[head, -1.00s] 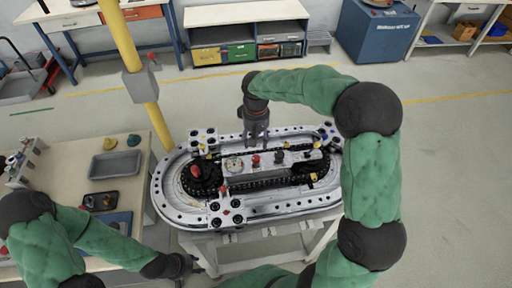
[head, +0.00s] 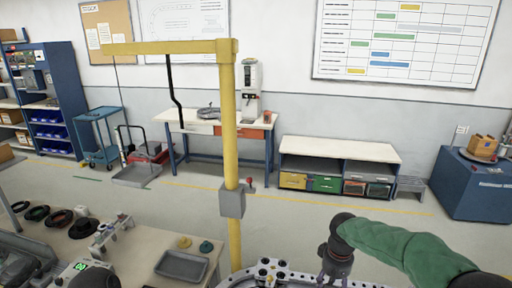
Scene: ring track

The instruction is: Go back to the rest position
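The ring track (head: 283,276) shows only by its far edge at the bottom of the head view; most of it is cut off by the picture's lower border. My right gripper (head: 330,276) points down over the track, and its fingertips are too small and too low in the picture to tell open from shut. My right arm (head: 410,252) comes in from the lower right in a green cover. My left gripper is out of the picture.
A yellow post (head: 231,150) with a grey box (head: 232,202) rises behind the track. A worktable with a grey tray (head: 182,265) is at lower left. A low cabinet (head: 340,150), a blue bench (head: 215,125) and a blue cabinet (head: 470,185) stand along the wall. Open floor lies between.

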